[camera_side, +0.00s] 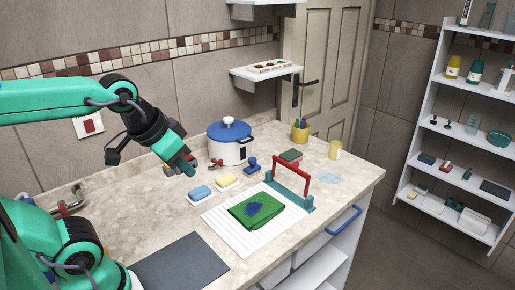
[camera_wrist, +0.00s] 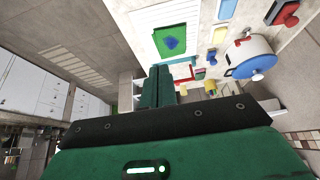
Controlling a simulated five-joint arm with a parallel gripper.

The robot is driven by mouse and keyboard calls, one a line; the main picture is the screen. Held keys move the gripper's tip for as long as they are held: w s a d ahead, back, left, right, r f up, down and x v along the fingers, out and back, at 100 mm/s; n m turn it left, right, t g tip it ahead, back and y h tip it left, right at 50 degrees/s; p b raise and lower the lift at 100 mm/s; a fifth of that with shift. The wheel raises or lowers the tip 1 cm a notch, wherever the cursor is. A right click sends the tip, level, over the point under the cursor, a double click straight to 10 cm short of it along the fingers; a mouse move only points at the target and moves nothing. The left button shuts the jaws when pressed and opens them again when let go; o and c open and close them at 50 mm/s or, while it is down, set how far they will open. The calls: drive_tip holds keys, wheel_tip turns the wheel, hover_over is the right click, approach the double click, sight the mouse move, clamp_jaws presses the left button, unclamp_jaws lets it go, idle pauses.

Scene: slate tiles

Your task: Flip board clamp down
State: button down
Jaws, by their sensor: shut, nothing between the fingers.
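The board clamp is a red U-shaped bar (camera_side: 292,162) on a teal base (camera_side: 302,203) at the right end of a white ribbed board (camera_side: 225,229). The bar stands upright, raised off the board. A folded green cloth (camera_side: 266,205) with a dark blue stain lies on the board. In the wrist view, the cloth (camera_wrist: 177,41) and board (camera_wrist: 150,17) are at the top, and part of the red clamp (camera_wrist: 183,71) shows beside the fingers. My gripper (camera_side: 188,168) is shut and empty, above the counter, left of the clamp and apart from it. My fingers also show in the wrist view (camera_wrist: 160,72).
A white pot with a blue lid (camera_side: 229,131) stands behind. Blue (camera_side: 200,192) and yellow (camera_side: 226,180) sponges lie between my gripper and the board. A yellow pen cup (camera_side: 300,133) stands behind the clamp. A dark slab (camera_side: 182,264) lies at the front. The air above the board is clear.

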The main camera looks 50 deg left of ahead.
drive_tip(key=w+a+r, duration=0.1)
drive_tip(key=w+r, duration=0.1)
drive_tip(key=w, duration=0.9)
drive_tip(key=w+r, duration=0.2)
drive_tip(key=w, duration=0.8)
drive_tip(key=w+f, duration=0.3)
drive_tip(key=w, duration=0.3)
drive_tip(key=w+a+f+n+g, duration=0.1)
drive_tip(key=w+f, duration=0.2)
drive_tip(key=w, duration=0.3)
drive_tip(key=w+a+f, duration=0.1)
drive_tip(key=w+f, duration=0.3)
drive_tip(key=w, duration=0.3)
wheel_tip(320, 180, down, 9)
drive_tip(key=shift+s+f, duration=0.15)
drive_tip(key=shift+s, duration=0.15)
drive_tip(key=shift+d, duration=0.1)
